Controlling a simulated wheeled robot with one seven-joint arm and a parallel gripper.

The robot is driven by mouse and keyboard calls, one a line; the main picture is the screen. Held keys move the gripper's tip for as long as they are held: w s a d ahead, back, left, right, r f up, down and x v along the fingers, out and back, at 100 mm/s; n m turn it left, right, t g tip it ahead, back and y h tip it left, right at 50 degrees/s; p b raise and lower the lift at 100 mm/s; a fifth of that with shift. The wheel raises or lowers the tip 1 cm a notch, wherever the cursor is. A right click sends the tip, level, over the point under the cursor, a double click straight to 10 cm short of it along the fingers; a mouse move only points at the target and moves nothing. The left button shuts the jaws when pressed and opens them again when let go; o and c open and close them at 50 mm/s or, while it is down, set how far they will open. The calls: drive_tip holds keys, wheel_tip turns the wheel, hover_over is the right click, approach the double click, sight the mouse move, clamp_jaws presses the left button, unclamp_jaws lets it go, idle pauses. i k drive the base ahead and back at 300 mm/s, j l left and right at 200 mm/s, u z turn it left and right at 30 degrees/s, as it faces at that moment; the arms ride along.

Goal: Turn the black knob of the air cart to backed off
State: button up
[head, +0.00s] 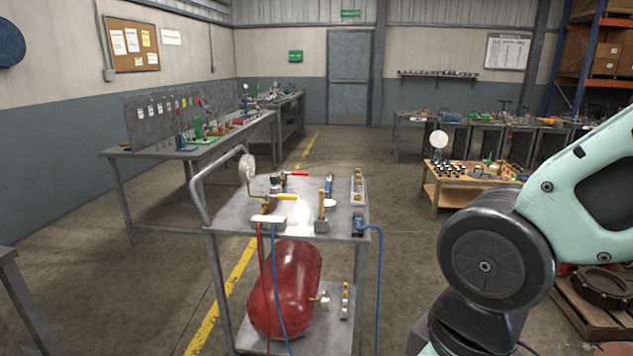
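The air cart (230,211) is a grey metal trolley standing in front of me, left of my arm. Its top carries brass and steel fittings, a round white gauge (247,168), a red lever (293,174) and a yellow lever (287,197). A small dark part (275,183) between the gauge and the levers may be the black knob; it is too small to tell its setting. My arm shows at the right, apart from the cart. My gripper is out of the picture.
A red tank (285,290) lies on the cart's lower shelf. Red and blue hoses hang down the cart's front and right side. A long workbench (190,152) stands behind left, and a low wooden table (450,190) behind right. Floor is clear around the cart's left.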

sight(274, 179)
drive_tip(key=i+l+u, duration=0.6)
drive_tip(key=i+j, duration=0.25)
drive_tip(key=i, duration=0.2)
drive_tip(key=i+j+u, duration=0.1)
drive_tip(key=i+j, duration=0.2)
drive_tip(key=i, duration=0.2)
drive_tip(key=i+j+u, duration=0.1)
drive_tip(key=i, duration=0.35)
drive_tip(key=i+j, duration=0.3)
drive_tip(key=i, duration=0.2)
